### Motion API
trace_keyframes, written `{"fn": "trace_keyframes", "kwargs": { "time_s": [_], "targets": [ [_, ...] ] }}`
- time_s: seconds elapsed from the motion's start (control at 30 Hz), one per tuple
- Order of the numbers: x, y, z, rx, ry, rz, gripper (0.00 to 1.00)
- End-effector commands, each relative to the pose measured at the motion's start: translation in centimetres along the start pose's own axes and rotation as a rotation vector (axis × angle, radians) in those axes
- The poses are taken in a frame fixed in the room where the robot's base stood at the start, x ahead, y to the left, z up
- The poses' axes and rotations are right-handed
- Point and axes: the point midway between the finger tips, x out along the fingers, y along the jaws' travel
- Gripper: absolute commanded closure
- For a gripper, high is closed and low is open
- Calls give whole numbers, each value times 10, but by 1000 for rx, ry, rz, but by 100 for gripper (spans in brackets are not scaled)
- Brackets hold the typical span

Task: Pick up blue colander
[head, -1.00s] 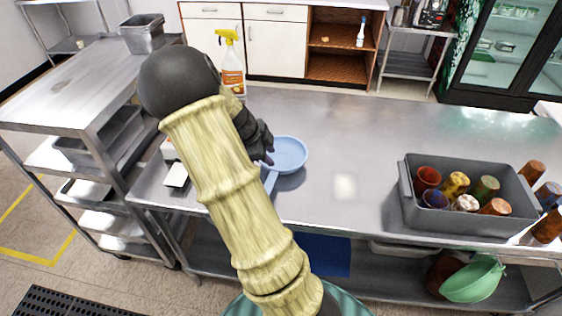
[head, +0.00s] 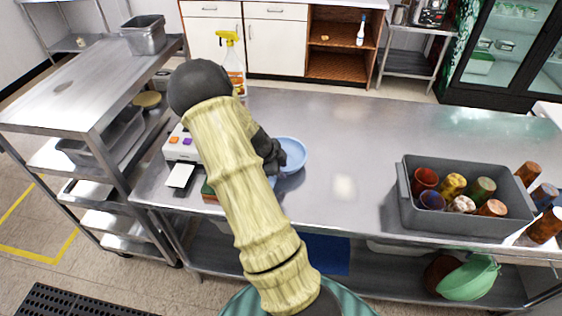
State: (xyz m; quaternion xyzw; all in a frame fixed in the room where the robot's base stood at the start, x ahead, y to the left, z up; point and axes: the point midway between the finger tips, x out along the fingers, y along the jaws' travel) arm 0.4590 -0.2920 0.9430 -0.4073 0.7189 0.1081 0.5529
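The blue colander (head: 293,153) is a light blue, shallow round piece on the steel table, just right of my gripper. In the earlier view a blue handle runs from it toward the table's front edge; now my arm hides that handle. My dark gripper (head: 274,160) is at the colander's left side and overlaps it in the picture. The fingers are small and partly hidden by my arm, so I cannot tell whether they are open, shut or touching it.
A grey bin (head: 466,222) of colored cups stands on the table's right. A spray bottle (head: 232,66) stands at the back left, near a small white device (head: 181,143). A steel rack (head: 75,85) is at the left. The table's middle is clear.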

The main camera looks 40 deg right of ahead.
Motion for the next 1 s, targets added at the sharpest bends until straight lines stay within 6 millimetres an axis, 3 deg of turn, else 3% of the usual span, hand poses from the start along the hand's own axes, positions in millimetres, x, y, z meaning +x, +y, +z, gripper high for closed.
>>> {"fn": "trace_keyframes", "kwargs": {
  "time_s": [0.2,0.73,0.9,1.0],
  "targets": [
    [21,0,-1,-1,1,0,70],
    [21,0,0,0,0,-1,70],
    [21,0,0,0,0,-1,100],
    [21,0,0,0,0,-1,100]
  ]
}}
